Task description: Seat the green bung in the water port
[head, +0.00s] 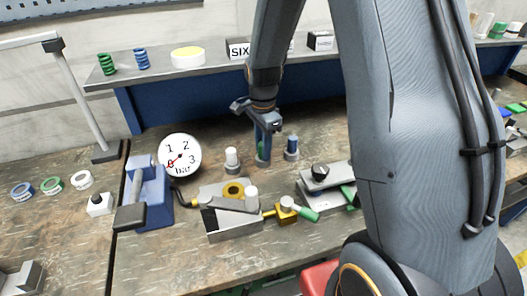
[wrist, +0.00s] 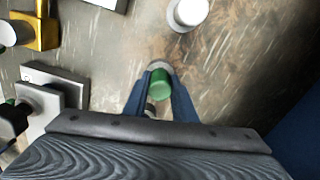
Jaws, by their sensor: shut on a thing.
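The green bung (wrist: 160,85) is between the fingers of my gripper (wrist: 160,76) in the wrist view, and the gripper is shut on it. A grey round holder shows just beyond the bung; I cannot tell whether the bung still touches it. In the head view my gripper (head: 262,156) points down at the back of the bench, between a white bung (head: 232,157) and a blue bung (head: 291,145) in round grey holders. There the fingers mostly hide the green bung. I cannot tell which opening is the water port.
A pressure gauge (head: 180,156) and blue vise (head: 150,196) stand left. A grey block with a black knob (head: 320,172) stands right.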

